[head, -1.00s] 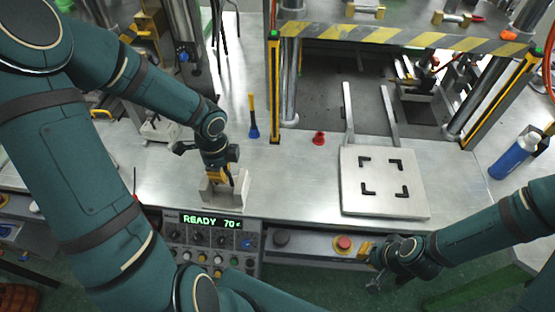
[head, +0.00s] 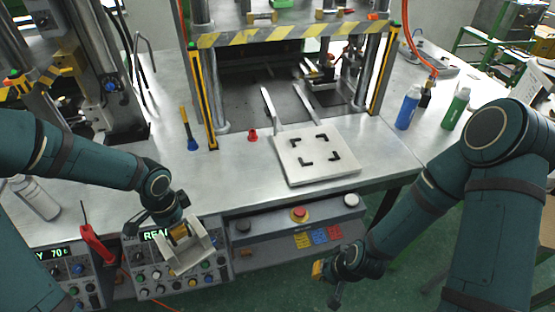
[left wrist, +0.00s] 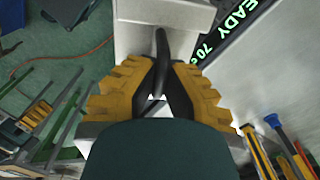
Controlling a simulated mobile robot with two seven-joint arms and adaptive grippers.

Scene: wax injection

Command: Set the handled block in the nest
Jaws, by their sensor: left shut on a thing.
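The handled block (head: 203,251), a pale grey U-shaped piece, hangs tilted in my left gripper (head: 179,232) in front of the control panel. In the left wrist view the yellow fingers (left wrist: 160,80) close around its dark handle, with the grey block (left wrist: 135,40) beyond them. The nest is marked by several black corner brackets (head: 306,162) on a pale square plate (head: 340,174), to the right of and beyond the block.
A press with a striped bar (head: 290,34) and upright posts stands behind the plate. A red cone-like piece (head: 252,135) and a blue brush (head: 191,143) are left of the plate. The control panel (head: 150,280) and a red button (head: 299,213) lie along the front.

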